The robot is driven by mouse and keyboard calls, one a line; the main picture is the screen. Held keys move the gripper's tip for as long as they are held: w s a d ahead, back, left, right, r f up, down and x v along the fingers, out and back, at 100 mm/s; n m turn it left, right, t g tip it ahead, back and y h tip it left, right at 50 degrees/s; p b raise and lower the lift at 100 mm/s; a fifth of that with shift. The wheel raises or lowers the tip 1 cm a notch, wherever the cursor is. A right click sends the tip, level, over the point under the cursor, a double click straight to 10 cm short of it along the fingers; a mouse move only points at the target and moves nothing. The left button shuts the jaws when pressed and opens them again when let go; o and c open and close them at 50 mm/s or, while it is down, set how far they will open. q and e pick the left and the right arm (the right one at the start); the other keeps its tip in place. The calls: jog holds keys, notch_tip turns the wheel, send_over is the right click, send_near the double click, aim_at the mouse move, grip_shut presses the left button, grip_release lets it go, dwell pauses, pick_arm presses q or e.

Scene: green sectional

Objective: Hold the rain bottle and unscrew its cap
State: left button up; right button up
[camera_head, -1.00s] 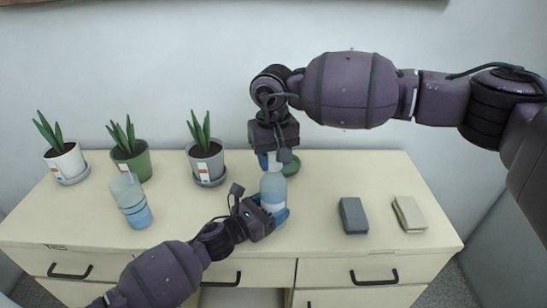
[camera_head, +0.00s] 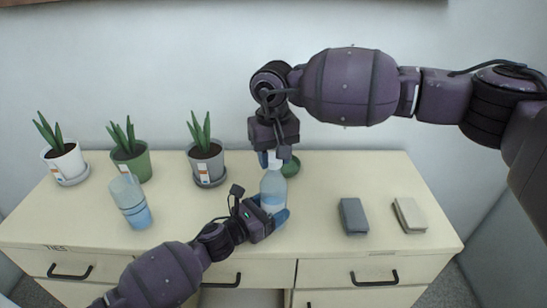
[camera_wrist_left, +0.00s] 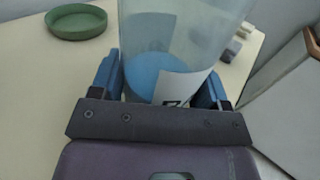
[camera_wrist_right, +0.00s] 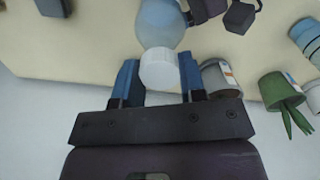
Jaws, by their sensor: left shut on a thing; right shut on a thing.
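The rain bottle (camera_head: 272,187) is translucent pale blue with a pale label. It stands upright near the dresser top's front middle and also shows in the left wrist view (camera_wrist_left: 190,40). My left gripper (camera_head: 275,214) is shut around its lower body from the left and front. The white cap (camera_head: 274,161) is at the bottle's top. My right gripper (camera_head: 273,158) comes from above and is shut on the cap; in the right wrist view the cap (camera_wrist_right: 159,68) sits between the blue fingers, over the bottle (camera_wrist_right: 160,22). Whether its thread is still engaged I cannot tell.
A blue-banded clear cup (camera_head: 131,201) stands to the left. Potted plants in white (camera_head: 66,163), green (camera_head: 133,163) and grey pots (camera_head: 206,163) line the back. A green dish (camera_head: 291,167) is behind the bottle. Dark (camera_head: 353,216) and beige blocks (camera_head: 409,214) lie right.

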jog(key=shift+r, duration=0.65)
jog(key=shift+r, duration=0.1)
jog(key=shift+r, duration=1.95)
pick_arm(q)
jog(key=o, duration=1.8)
jog(key=shift+s+a, duration=0.1)
